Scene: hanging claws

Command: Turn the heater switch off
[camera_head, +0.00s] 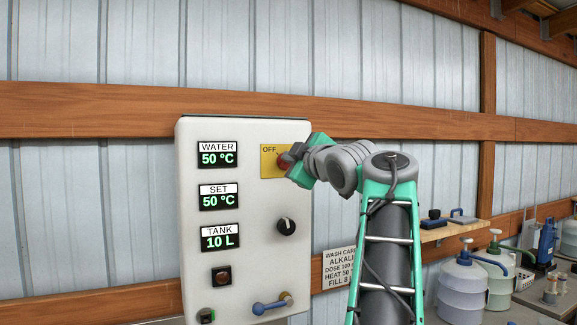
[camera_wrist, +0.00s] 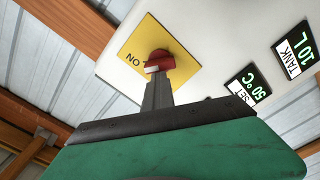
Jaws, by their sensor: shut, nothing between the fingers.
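The heater switch is a red rotary knob (camera_head: 283,162) on a yellow plate marked OFF, at the upper right of the white control panel (camera_head: 245,270). In the wrist view the red knob (camera_wrist: 161,62) has a white mark at its end, close to lettering that seems to read ON, seen upside down. My gripper (camera_head: 291,160) is at the knob from the right. In the wrist view its grey fingers (camera_wrist: 158,88) are shut together, with their tips at the knob's near edge. Whether they touch it, I cannot tell. My gripper hides part of the plate.
Displays for water, set and tank (camera_head: 219,236) are on the panel's left. A black dial (camera_head: 287,227), a square button (camera_head: 221,276) and a blue-handled valve (camera_head: 270,304) are below. White jugs (camera_head: 462,280) stand at the right. A wooden shelf (camera_head: 450,232) sticks out beyond my arm.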

